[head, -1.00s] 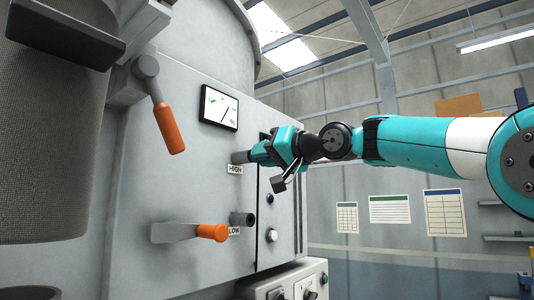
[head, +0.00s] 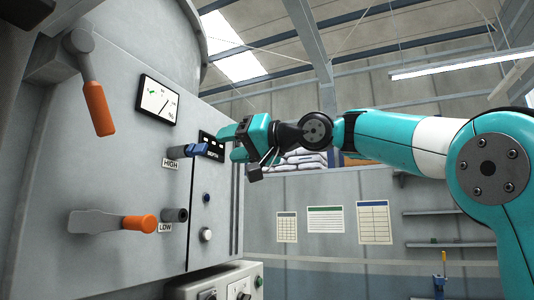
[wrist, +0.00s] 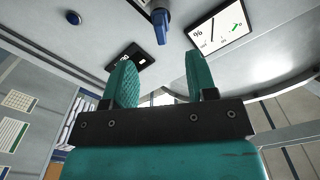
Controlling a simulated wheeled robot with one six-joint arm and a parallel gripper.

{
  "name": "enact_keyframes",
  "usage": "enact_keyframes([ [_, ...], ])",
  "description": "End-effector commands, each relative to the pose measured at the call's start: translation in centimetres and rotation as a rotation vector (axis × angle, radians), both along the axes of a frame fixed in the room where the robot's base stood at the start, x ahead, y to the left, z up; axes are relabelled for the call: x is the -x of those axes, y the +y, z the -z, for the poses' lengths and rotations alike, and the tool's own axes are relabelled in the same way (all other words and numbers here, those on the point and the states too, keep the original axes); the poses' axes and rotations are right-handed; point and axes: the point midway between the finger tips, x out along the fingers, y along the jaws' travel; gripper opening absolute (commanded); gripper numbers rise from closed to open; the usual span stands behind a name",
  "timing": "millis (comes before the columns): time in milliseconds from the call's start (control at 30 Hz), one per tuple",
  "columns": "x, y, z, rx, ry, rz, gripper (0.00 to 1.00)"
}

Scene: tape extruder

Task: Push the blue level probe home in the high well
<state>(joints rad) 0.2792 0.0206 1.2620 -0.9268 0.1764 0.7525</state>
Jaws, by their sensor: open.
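The blue level probe (head: 196,149) sits in the grey high well (head: 175,152) beside the HIGH label, its blue head sticking out of the well. In the wrist view the probe (wrist: 162,22) shows at the top, beyond the fingertips. My gripper (head: 229,143) is just right of the probe in the head view, apart from it. In the wrist view my gripper (wrist: 158,68) has its two green fingers spread with nothing between them. How deep the probe's shaft sits inside the well is hidden.
An empty low well (head: 175,215) is below, next to an orange-tipped handle (head: 139,224). Another orange handle (head: 99,108) hangs at upper left. A gauge screen (head: 158,98) and a dark display (head: 212,146) are on the panel. Free room lies right of the panel.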

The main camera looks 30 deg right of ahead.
Motion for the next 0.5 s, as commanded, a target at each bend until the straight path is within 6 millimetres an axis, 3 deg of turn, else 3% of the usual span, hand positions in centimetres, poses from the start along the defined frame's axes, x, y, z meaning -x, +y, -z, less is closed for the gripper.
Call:
enact_keyframes([
  [233,4.6,-3.6,0.2,0.001,-0.001,0.007,0.52],
  [500,6.8,-5.0,0.0,0.0,0.0,0.001,0.52],
])
